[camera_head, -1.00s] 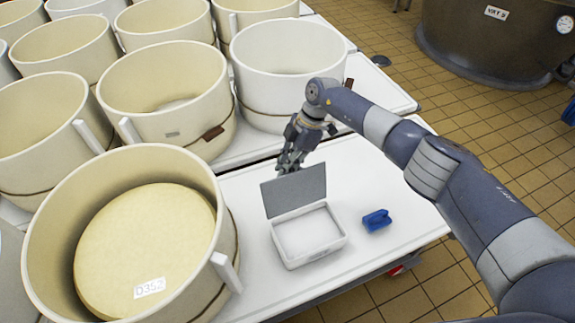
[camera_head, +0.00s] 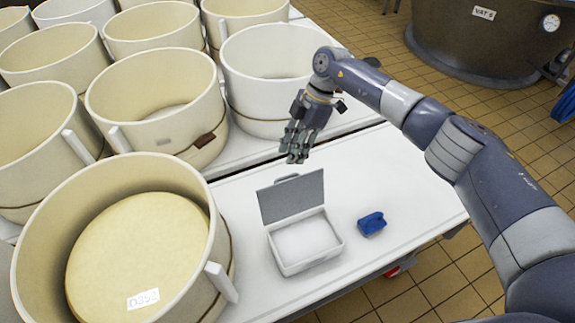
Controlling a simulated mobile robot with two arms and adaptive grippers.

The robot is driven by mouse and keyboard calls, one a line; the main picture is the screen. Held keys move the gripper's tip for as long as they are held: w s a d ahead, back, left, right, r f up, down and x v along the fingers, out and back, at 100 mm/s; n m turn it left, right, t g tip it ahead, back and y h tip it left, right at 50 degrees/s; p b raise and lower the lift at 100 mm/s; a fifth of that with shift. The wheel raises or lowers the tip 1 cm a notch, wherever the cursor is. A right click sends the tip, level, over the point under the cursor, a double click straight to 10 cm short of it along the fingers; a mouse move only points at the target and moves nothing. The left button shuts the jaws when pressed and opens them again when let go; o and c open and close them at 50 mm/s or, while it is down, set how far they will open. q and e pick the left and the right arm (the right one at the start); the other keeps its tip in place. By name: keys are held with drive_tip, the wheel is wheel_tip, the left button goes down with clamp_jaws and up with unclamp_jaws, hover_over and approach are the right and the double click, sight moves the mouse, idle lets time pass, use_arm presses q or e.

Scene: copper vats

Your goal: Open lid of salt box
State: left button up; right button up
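The salt box (camera_head: 305,241) is a small white box on the white table, filled with white salt. Its grey lid (camera_head: 291,196) stands up, hinged open at the back edge, with a handle showing behind its top. My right gripper (camera_head: 294,158) is above and behind the lid, pointing down, apart from it and holding nothing that I can see. Its fingers appear close together, and I cannot tell whether they are open or shut. My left gripper is not in view.
A blue object (camera_head: 371,223) lies on the table right of the box. A cream mould holding a cheese wheel labelled D352 (camera_head: 139,252) stands to the left. Several other moulds fill the back left. The table (camera_head: 400,185) is clear at right, near its edge.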

drive_tip(key=v, duration=0.3)
drive_tip(key=shift+w+a+r, duration=0.1)
drive_tip(key=shift+a+r, duration=0.05)
drive_tip(key=shift+r, duration=0.2)
